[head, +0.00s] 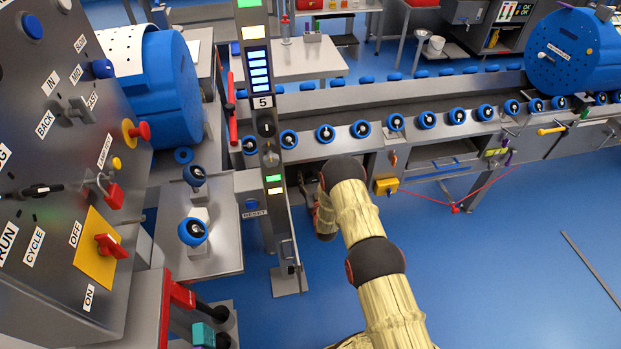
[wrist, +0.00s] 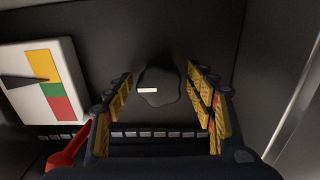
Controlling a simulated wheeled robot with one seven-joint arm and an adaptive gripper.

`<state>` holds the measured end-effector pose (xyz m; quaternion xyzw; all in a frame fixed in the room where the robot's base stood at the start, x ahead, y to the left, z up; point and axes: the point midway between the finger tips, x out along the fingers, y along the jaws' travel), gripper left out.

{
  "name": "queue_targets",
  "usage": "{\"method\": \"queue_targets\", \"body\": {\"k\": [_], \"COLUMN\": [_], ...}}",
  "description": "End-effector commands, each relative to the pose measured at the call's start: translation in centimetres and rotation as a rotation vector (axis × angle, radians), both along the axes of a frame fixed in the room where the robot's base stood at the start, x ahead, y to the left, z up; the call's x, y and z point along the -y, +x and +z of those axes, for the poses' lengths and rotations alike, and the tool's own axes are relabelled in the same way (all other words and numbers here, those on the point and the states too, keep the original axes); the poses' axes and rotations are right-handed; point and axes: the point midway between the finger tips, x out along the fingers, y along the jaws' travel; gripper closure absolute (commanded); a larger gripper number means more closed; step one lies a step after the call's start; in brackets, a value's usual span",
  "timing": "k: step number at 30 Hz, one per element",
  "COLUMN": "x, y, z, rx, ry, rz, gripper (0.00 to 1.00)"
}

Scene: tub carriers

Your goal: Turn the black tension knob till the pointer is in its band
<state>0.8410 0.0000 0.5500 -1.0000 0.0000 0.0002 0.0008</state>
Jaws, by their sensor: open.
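The black tension knob (wrist: 160,92), dark with a short white mark, sits on a dark panel in the wrist view. My gripper (wrist: 160,78) is open, with one yellow-padded finger on each side of the knob. I cannot tell whether the pads touch it. The gauge (wrist: 30,99) is a white box left of the gripper with a yellow, green and red strip. Its dark pointer (wrist: 24,81) has its tip near the border of yellow and green. In the head view my arm reaches under the conveyor edge, and the knob is hidden.
A red part (wrist: 68,152) lies left of my gripper in the wrist view, and a pale bar (wrist: 295,100) runs at the right. In the head view a grey post (head: 263,110) stands just left of my arm. A yellow box (head: 386,186) is at the right. Blue floor is open further right.

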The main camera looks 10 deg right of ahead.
Motion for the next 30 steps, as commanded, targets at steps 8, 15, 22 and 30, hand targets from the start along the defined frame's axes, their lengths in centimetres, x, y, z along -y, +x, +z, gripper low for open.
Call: {"method": "queue_targets", "body": {"k": [8, 15, 22, 30], "x": [0.00, 0.00, 0.00, 0.01], "y": [-0.01, -0.02, -0.02, 0.00], "z": [0.02, 0.02, 0.01, 0.05], "rx": [0.000, 0.000, 0.000, 0.001], "ry": [0.000, 0.000, 0.000, 0.010], "rz": [0.000, 0.000, 0.000, 0.000], "gripper": [0.57, 0.71, 0.84, 0.89]}}
